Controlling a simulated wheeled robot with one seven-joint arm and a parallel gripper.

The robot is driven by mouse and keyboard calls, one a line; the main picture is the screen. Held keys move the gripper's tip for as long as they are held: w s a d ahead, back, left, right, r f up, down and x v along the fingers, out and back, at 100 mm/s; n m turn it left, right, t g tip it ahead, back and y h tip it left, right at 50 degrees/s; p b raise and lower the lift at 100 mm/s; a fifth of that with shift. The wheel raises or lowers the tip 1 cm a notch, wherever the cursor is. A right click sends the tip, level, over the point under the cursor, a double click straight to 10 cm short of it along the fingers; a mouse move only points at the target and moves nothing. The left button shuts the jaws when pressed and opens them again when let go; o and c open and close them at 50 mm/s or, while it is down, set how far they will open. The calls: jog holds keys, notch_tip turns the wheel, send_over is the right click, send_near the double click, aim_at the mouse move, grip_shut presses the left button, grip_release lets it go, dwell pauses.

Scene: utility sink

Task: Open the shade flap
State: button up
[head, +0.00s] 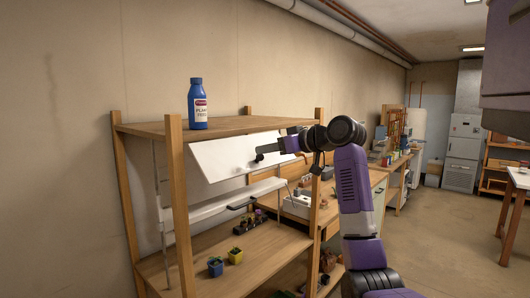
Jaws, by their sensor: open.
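A white panel that looks like the shade flap (222,156) hangs under the top board of the wooden shelf in the head view. It is tilted, with its lower edge out toward the front. A small dark round knob shows near its middle. My gripper (264,152) is in front of the flap's right half, open, with its dark fingers pointing left close to the knob. I cannot tell whether they touch it. Part of the flap's right side is hidden behind my gripper.
The wooden shelf (174,200) has upright posts. A blue bottle (198,108) stands on its top board. A white bar (210,207) with a dark handle crosses below the flap. Small potted plants (235,256) stand on a lower board.

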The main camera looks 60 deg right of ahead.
jog(key=b+v, duration=0.1)
jog(key=v, duration=0.4)
jog(key=shift+s+r, duration=0.1)
jog(key=shift+s, duration=0.05)
